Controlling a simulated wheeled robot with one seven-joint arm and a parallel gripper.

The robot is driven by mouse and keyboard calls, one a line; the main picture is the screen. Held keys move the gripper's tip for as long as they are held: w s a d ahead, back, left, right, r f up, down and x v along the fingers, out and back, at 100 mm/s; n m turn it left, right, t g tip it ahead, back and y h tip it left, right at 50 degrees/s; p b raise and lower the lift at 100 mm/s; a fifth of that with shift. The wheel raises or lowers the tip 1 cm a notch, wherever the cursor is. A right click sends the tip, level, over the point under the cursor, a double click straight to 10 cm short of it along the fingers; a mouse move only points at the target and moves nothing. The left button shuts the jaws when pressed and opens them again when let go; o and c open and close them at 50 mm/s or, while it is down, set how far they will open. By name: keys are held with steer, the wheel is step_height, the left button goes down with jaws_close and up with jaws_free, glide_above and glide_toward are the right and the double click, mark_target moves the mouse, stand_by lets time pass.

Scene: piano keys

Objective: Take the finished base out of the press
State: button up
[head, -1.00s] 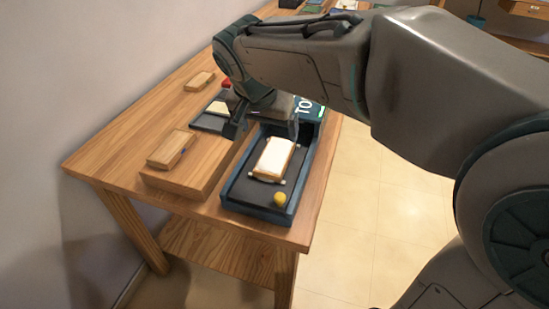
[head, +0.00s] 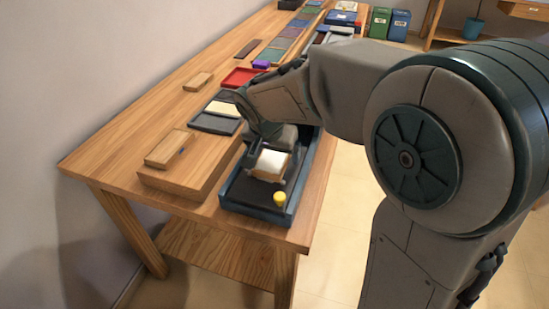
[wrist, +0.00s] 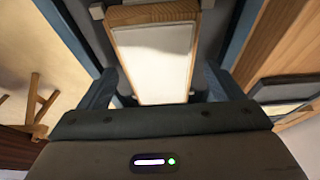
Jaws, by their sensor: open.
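The base is a wooden block with a white top (head: 273,161). It lies in the press, a blue-walled open tray with a dark bed (head: 238,199) at the table's near right end. A yellow knob (head: 279,198) sits at the press's near end. My gripper (head: 266,168) is open and low over the base. In the wrist view the base (wrist: 152,62) lies between my two spread fingers (wrist: 160,85), with a visible gap at each side. The far part of the press is hidden by my arm in the head view.
A wooden box (head: 200,180) with a small block (head: 168,149) on it stands just left of the press. Behind it are a dark tray (head: 208,123) with a cream piece, a red tray (head: 240,77) and another wooden block (head: 198,81). Floor lies right of the table.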

steer(key=c, duration=1.1)
